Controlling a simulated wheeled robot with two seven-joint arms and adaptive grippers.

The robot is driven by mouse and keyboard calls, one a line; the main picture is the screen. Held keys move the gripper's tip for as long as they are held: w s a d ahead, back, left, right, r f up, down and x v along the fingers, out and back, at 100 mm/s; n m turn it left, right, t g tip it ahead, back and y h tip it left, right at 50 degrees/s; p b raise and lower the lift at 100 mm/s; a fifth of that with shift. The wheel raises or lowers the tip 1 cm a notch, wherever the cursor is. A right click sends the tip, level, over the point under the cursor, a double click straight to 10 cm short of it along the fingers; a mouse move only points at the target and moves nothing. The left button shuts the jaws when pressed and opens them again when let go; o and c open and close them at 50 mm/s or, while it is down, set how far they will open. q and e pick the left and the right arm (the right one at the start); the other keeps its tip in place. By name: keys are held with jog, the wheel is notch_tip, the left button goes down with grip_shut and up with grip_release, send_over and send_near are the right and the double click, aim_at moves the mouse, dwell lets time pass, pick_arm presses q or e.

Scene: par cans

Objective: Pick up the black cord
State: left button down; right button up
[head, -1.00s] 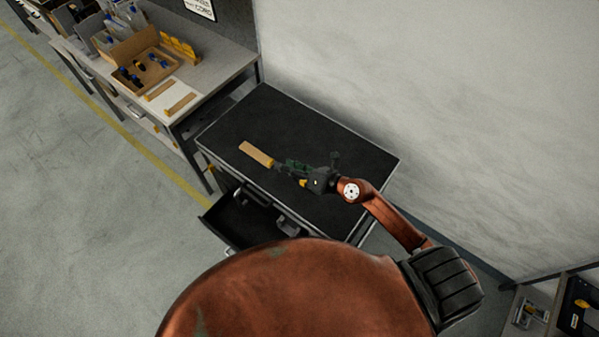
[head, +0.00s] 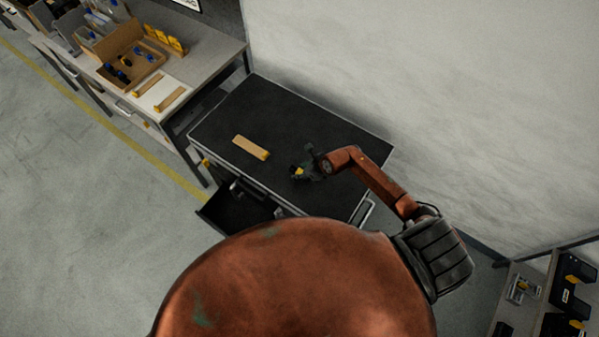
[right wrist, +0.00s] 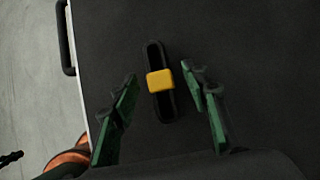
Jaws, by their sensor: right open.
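The black cord (right wrist: 153,53) is bundled in a long narrow loop with a yellow band around its middle. It lies on the black top of the cart. In the right wrist view it sits between the two green fingers of my right gripper (right wrist: 160,78), which are spread apart with nothing held. In the head view my right gripper (head: 303,171) is over the cart top, and the yellow band of the cord (head: 297,170) shows beside it; the rest of the cord is mostly hidden there. My left gripper is out of view.
A wooden piece with a yellow end (head: 250,147) lies on the cart (head: 262,95) left of my right gripper. An open drawer (head: 235,212) sticks out at the cart's front. A workbench (head: 215,63) with a cardboard box (head: 130,70) stands at the back left. A wall is behind.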

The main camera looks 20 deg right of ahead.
jog(key=shift+w+a+f, duration=0.2)
jog(key=shift+w+f, duration=0.1)
jog(key=shift+f, duration=0.25)
grip_shut()
